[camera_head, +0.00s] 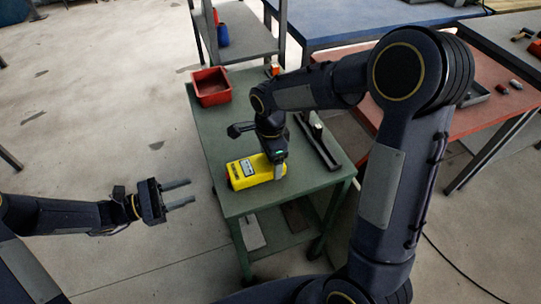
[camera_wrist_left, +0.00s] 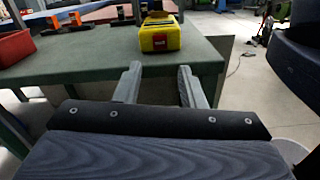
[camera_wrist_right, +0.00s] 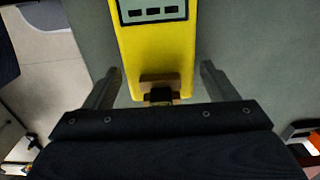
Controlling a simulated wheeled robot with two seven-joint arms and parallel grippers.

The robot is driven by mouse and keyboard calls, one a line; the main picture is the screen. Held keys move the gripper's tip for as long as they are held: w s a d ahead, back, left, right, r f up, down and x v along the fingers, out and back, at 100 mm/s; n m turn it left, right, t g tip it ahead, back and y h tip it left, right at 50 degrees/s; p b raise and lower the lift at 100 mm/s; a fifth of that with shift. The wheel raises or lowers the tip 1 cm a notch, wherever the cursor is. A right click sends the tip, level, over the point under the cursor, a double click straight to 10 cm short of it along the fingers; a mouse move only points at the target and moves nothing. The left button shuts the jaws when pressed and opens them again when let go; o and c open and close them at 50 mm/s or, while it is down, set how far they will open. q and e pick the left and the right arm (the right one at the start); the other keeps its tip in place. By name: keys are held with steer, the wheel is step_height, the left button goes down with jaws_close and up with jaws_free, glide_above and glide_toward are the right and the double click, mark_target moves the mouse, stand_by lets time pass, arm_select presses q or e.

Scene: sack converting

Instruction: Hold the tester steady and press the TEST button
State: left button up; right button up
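The yellow tester (camera_head: 250,171) lies on the green table, near its left edge. In the left wrist view the tester (camera_wrist_left: 160,38) shows a red patch on its near end; I cannot tell whether this is the TEST button. My left gripper (camera_head: 192,192) is open and empty, off the table and left of the tester. My right gripper (camera_head: 279,173) is over the tester's right end. In the right wrist view the tester (camera_wrist_right: 153,50) lies between its open fingers, with a gap at the right finger. A grey display panel and a brown block show on the tester there.
The green table (camera_head: 225,120) also bears a red bin (camera_head: 211,86) at its back left and a dark bar-like fixture (camera_head: 318,140) right of the tester. A grey shelf and a blue table stand behind. The floor to the left is clear.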

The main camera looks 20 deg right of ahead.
steer(key=c, duration=1)
arm_select(q)
jaws_close()
stand_by(0.9)
